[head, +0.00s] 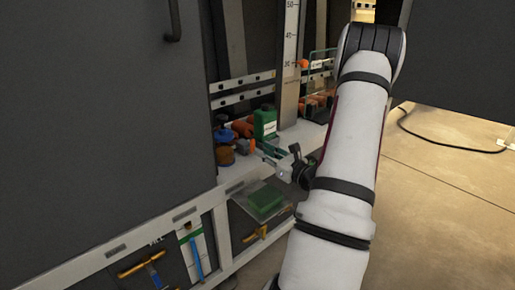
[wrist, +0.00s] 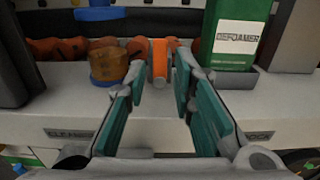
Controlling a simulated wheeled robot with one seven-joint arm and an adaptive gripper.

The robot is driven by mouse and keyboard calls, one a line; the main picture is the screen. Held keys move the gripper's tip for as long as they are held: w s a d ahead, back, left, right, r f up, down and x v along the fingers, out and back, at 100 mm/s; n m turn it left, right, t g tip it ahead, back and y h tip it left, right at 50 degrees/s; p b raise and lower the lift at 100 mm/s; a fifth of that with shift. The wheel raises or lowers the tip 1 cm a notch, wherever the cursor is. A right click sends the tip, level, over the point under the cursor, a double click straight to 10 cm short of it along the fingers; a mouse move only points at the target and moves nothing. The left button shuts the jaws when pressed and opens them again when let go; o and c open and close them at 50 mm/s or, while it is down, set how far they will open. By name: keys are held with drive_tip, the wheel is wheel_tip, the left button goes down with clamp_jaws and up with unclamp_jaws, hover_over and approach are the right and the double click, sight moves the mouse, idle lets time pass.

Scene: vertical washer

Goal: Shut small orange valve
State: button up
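The small orange valve (wrist: 160,62) shows as an upright orange handle with a grey front edge, in the middle of the wrist view above the white ledge. In the head view an orange bit (head: 252,146), likely the same valve, shows just past my fingertips. My gripper (wrist: 159,70) is open, with its teal-padded fingers spread and the tips to the left and right of the handle. I cannot tell whether either finger touches it. My gripper (head: 262,153) is small in the head view, reaching left toward the ledge. The valve's lower part is partly hidden.
A brown-orange cylinder with a blue base (wrist: 108,65) stands close to the left finger. A green DEFOAMER bottle (wrist: 232,35) stands right of the fingers. Orange pipes (wrist: 60,48) run behind. A large dark panel (head: 100,110) fills the left; open floor (head: 450,160) lies right.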

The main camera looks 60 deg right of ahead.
drive_tip(key=v, duration=0.7)
idle(0.4)
